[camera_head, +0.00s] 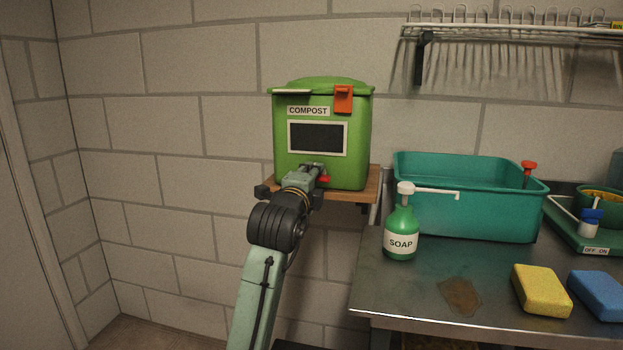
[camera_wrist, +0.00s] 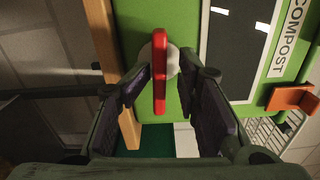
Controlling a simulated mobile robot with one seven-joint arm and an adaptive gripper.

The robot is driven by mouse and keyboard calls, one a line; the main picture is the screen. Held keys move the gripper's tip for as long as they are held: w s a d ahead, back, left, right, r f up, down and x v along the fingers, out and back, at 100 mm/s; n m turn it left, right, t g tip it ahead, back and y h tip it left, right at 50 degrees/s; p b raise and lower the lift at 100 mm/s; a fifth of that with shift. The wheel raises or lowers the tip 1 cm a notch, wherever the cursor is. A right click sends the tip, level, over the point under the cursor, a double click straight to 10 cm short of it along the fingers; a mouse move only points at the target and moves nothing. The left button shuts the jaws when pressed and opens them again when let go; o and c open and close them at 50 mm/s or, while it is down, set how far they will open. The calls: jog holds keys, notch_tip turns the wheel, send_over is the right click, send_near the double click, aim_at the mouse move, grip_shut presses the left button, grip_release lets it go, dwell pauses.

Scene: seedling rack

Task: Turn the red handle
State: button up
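The red handle (camera_wrist: 159,65) is a slim bar on a round pale hub (camera_wrist: 173,60) on the front of the green compost bin (camera_head: 359,150). It runs up and down in the wrist view. In the head view only a small red part (camera_head: 325,179) shows beside my gripper (camera_head: 313,171). In the wrist view my gripper (camera_wrist: 170,90) is open, with one dark finger on each side of the handle's lower part. I cannot tell how deep the handle sits between the fingers.
The bin stands on a wooden wall shelf (camera_head: 362,194). An orange latch (camera_head: 343,99) hangs from its lid. To the right, a metal table (camera_head: 400,291) holds a soap bottle (camera_head: 401,243), a teal basin (camera_head: 470,212) with a red-topped part (camera_head: 529,166), and two sponges.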

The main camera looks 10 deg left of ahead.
jog(key=shift+s, duration=0.15)
jog(key=s, duration=1.1)
jog(key=shift+s, duration=0.4)
